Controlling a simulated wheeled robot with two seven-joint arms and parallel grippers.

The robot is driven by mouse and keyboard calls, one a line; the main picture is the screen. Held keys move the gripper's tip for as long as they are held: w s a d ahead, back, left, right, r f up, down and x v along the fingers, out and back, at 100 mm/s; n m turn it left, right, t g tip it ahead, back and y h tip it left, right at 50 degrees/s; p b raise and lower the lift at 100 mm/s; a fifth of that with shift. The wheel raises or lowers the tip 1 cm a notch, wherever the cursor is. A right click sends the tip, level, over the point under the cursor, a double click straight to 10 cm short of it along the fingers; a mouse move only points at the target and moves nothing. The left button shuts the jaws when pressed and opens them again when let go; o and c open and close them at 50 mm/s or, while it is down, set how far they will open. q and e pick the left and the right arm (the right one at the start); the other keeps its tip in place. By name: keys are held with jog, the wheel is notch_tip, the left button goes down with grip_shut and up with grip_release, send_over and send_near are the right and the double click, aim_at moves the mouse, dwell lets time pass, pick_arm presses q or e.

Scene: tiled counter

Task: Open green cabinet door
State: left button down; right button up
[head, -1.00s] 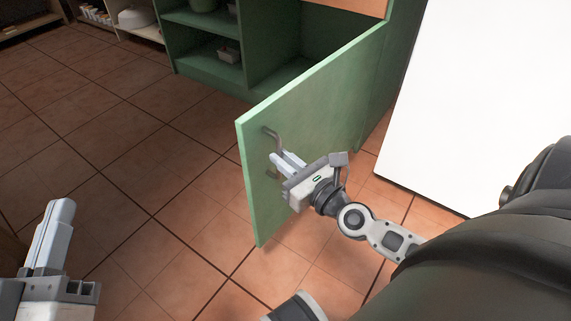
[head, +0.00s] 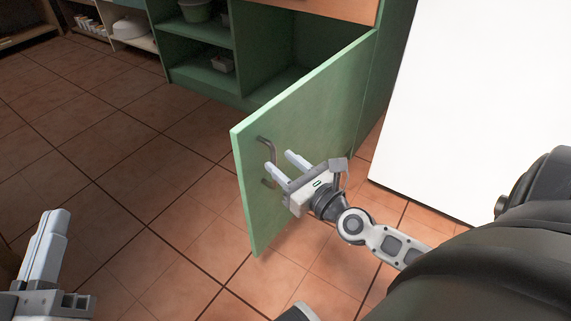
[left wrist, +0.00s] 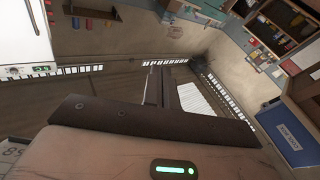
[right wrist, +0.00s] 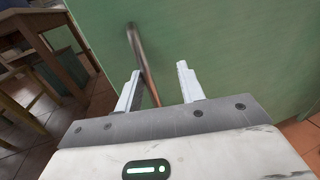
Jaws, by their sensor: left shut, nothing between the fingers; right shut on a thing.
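The green cabinet door (head: 315,125) stands swung well open in the head view. Its grey bar handle (head: 267,150) is near the door's free edge. My right gripper (head: 279,162) is at the handle, its two fingers spread apart. In the right wrist view the handle (right wrist: 143,60) runs down between the fingers of my right gripper (right wrist: 157,82), nearer the left finger, with a clear gap to the right finger. My left gripper (head: 57,222) is shut and empty, at the lower left of the head view, away from the door.
The green cabinet (head: 205,80) shows open shelves with a pot (head: 196,9) and a small container (head: 222,64). A white panel (head: 480,90) stands right of the door. The tiled floor (head: 120,150) left of the door is clear. A wooden table (right wrist: 45,60) shows in the right wrist view.

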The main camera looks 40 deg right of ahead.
jog(key=shift+d, duration=0.25)
